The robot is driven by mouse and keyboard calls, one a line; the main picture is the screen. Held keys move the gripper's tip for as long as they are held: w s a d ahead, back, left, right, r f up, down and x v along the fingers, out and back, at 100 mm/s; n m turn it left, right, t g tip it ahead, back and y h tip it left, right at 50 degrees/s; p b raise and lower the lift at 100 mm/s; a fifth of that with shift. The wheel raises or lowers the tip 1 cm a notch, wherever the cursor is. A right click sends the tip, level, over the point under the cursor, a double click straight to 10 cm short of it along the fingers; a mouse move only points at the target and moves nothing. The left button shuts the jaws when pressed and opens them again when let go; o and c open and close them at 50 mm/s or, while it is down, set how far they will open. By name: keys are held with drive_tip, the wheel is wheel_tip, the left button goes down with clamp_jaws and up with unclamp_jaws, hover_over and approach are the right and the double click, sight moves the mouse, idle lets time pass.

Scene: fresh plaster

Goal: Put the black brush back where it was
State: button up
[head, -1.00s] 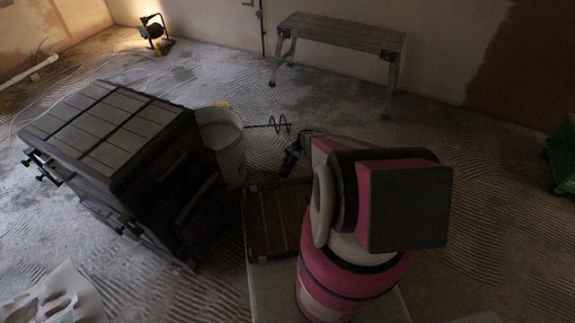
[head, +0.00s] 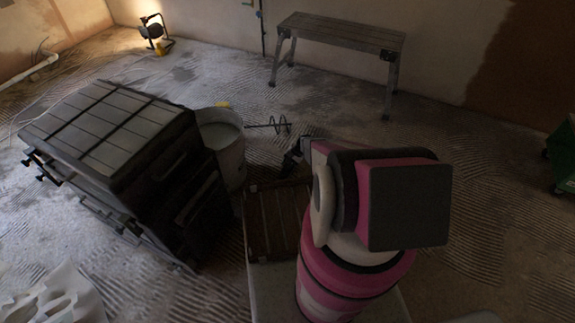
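I cannot make out the black brush in the head view. My gripper (head: 291,160) is a small dark shape beyond my pink arm, just right of the white bucket. My arm hides part of it, and it is too dark and small to tell whether its fingers are open or hold anything. A brown slatted tray (head: 257,225) lies below it, partly hidden by my arm.
A black tool chest (head: 120,140) stands at left, next to the white bucket (head: 228,150) with a mixing paddle (head: 268,125) beside it. A work platform (head: 342,34) stands by the back wall. A lit work lamp (head: 152,30) is at far left.

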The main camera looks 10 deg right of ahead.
drive_tip(key=shift+f, duration=0.1)
drive_tip(key=s+v, duration=0.1)
drive_tip(key=v, duration=1.1)
drive_tip(key=s+a+r+n+h, duration=0.2)
drive_tip(key=s+r, duration=0.5)
drive_tip(key=r, duration=0.5)
drive_tip(key=s+a+r+n+h, duration=0.2)
drive_tip(key=s+r, duration=0.5)
drive_tip(key=r, duration=0.6)
drive_tip(key=s+a+r+n+h, duration=0.2)
drive_tip(key=s+r, duration=0.4)
drive_tip(key=r, duration=0.7)
drive_tip(key=shift+s+t+h, duration=0.4)
drive_tip(key=shift+a, duration=0.1)
